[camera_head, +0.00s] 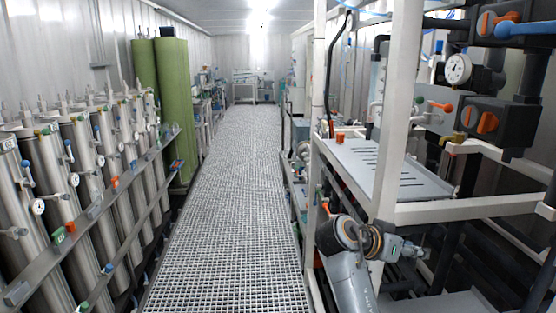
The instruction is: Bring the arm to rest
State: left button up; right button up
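My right arm (350,285) comes up from the bottom of the view, right of the walkway, with its wrist bent towards the right. My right gripper (415,252) is small and dark against the cluttered frame, just past the wrist with a small green light. Its fingers are too small and mixed with the background to tell whether they are open or shut. No held object can be made out. It is in front of the white rack frame (395,130), below the grey shelf; whether it touches the frame cannot be told. My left gripper is not in view.
Several steel membrane vessels (88,180) with gauges and valves line the left side, behind a grey rail (110,198). Green cylinders (172,95) stand beyond them. The grating walkway (228,200) is clear. At right are a slotted grey shelf (425,182), pipes and a gauge (457,69).

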jog(key=s+a+f+n+y, duration=0.1)
jog(key=s+f+n+y, duration=0.25)
jog(key=s+f, duration=0.65)
jog(key=s+a+f+n+y, duration=0.1)
jog(key=s+f+n+y, duration=0.4)
jog(key=f, duration=0.9)
jog(key=s+a+f+n+g+y, duration=0.15)
jog(key=s+a, duration=0.25)
jog(key=s, duration=0.6)
jog(key=s+a+f+n+y, duration=0.3)
jog(key=s+a, duration=0.1)
jog(key=s, duration=0.6)
notch_tip(320, 180, down, 24)
jog(key=s, duration=0.1)
jog(key=s+d+f+g, duration=0.1)
jog(key=s+f, duration=0.7)
jog(key=s+d+f+g, duration=0.1)
jog(key=s+d+f, duration=0.1)
jog(key=s+f, duration=0.7)
jog(key=shift+s+d+f+h, duration=0.2)
jog(key=shift+d+f+h, duration=0.05)
jog(key=shift+h, duration=0.05)
